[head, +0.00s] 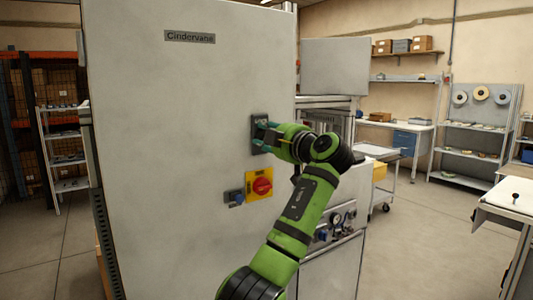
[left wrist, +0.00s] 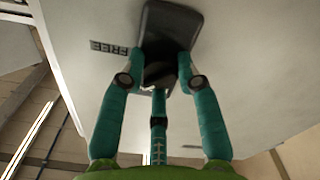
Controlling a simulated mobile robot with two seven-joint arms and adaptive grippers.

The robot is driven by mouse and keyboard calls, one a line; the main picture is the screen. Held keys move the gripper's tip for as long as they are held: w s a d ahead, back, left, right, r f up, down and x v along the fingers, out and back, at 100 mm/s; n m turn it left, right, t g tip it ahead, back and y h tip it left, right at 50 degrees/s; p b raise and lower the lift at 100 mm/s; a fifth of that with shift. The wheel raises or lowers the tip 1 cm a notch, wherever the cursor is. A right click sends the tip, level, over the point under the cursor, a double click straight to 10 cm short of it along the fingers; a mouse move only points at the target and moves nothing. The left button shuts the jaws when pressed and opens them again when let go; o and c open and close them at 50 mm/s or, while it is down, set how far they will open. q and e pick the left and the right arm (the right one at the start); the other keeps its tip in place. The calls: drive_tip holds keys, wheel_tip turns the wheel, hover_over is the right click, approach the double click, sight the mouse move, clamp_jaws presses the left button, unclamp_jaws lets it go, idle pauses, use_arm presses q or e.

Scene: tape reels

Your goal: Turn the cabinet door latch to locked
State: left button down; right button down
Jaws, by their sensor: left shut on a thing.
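The grey cabinet door (head: 190,120) fills the left-centre of the head view, with a "Cindervane" plate near its top. The dark latch plate (head: 256,121) is near the door's right edge. My left gripper (head: 264,137) is at the latch, and its teal fingers partly cover it. In the left wrist view, the black latch plate (left wrist: 172,22) is at the top, and a "FREE" label (left wrist: 109,47) shows upside down beside it. The left gripper (left wrist: 163,72) is shut on the dark latch knob, which is mostly hidden between the fingers. My right gripper is not in view.
Below the latch are a red rotary switch (head: 262,185) on a yellow plate and a small blue-fronted fitting (head: 235,197). A wheeled cart (head: 383,155) and shelves (head: 470,150) stand to the right. The floor (head: 425,240) at the right is clear.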

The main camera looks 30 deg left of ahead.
use_arm(q)
drive_tip(key=n+b, duration=0.1)
drive_tip(key=n, duration=0.2)
drive_tip(key=shift+n, duration=0.4)
drive_tip(key=shift+n+b, duration=0.5)
drive_tip(key=shift+n, duration=2.3)
drive_tip(key=c, duration=0.9)
unclamp_jaws()
drive_tip(key=shift+s+a, duration=0.1)
drive_tip(key=shift+s, duration=0.05)
